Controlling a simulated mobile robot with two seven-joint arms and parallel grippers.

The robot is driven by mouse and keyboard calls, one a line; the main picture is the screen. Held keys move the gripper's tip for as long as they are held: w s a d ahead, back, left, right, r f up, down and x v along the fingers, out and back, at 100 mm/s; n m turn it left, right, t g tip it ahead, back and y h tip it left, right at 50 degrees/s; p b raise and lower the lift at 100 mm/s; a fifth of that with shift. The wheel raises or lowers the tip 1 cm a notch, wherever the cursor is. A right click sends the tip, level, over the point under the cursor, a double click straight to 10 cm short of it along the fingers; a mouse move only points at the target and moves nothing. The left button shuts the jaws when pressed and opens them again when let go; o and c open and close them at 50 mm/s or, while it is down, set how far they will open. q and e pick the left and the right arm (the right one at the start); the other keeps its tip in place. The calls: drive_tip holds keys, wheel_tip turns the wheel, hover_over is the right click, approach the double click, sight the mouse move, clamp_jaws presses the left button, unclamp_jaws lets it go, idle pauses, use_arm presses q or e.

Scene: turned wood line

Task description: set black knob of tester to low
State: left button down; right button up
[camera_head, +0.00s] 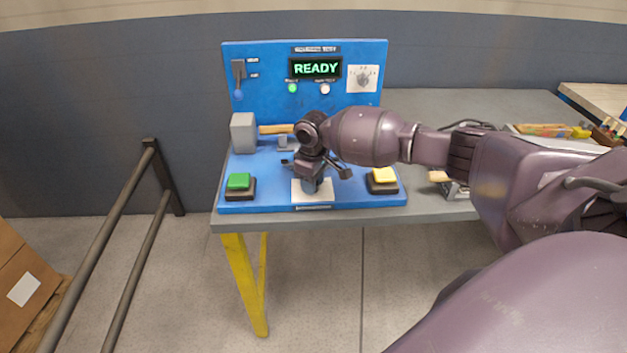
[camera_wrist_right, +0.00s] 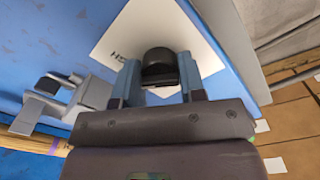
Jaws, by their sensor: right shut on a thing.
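The blue tester (camera_head: 262,178) stands on the grey bench, with an upright back panel. Its display (camera_head: 315,68) reads READY. The black knob (camera_wrist_right: 160,65) sits on a white plate (camera_head: 325,197) at the front middle of the tester base; in the head view my gripper hides the knob. My right gripper (camera_wrist_right: 158,92) reaches down over the plate and is shut on the black knob, one finger on each side. Lettering on the plate is partly hidden, so the knob's setting cannot be read. My left gripper is not in view.
A green button (camera_head: 239,181) and a yellow button (camera_head: 384,176) flank the plate. A grey block (camera_head: 243,132) and a wooden rod (camera_head: 274,129) lie behind. A grey dial (camera_head: 363,79) and a lever (camera_head: 238,72) are on the back panel. A rail (camera_head: 108,220) stands left.

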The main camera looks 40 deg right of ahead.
drive_tip(key=n+p, duration=0.1)
drive_tip(key=n, duration=0.3)
drive_tip(key=shift+r, duration=0.1)
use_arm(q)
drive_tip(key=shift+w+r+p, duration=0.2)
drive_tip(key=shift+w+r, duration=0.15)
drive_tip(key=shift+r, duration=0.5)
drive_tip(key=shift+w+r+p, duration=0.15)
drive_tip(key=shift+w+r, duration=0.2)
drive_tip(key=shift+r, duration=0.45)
use_arm(e)
drive_tip(key=shift+n, duration=1.2)
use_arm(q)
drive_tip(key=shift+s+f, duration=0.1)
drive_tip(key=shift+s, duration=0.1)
use_arm(e)
drive_tip(key=o, duration=0.9)
wheel_tip(320, 180, up, 9)
drive_tip(key=shift+r+p, duration=0.15)
drive_tip(key=shift+p, duration=0.4)
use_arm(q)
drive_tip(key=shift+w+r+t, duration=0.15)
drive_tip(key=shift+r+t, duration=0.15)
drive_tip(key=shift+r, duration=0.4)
use_arm(e)
drive_tip(key=shift+r, duration=0.65)
